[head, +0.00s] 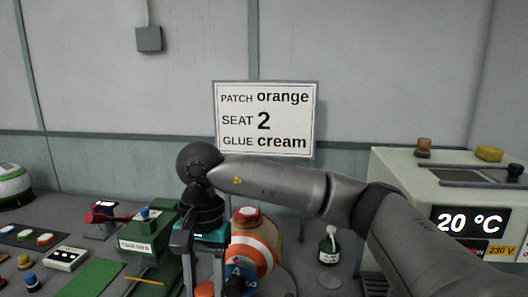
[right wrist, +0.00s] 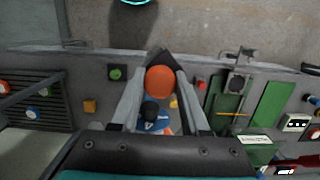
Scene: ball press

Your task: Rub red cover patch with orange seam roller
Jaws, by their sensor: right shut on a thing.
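My right gripper (head: 203,262) points down just left of the orange-and-white striped ball (head: 268,238) in the head view. In the right wrist view, its fingers (right wrist: 160,62) are shut on a rounded orange piece (right wrist: 160,82), which looks like the seam roller. Only a bit of orange (head: 204,289) shows under the gripper in the head view. A red-topped piece (head: 247,212), possibly the red cover patch, sits on top of the ball. Blue parts with numbers (head: 236,270) show on the ball's near side. I cannot tell whether the roller touches anything. My left gripper is not in view.
A pale machine (head: 400,165) showing 20 °C stands at right. Green stations (head: 150,235) and small coloured pieces (head: 45,239) crowd the left.

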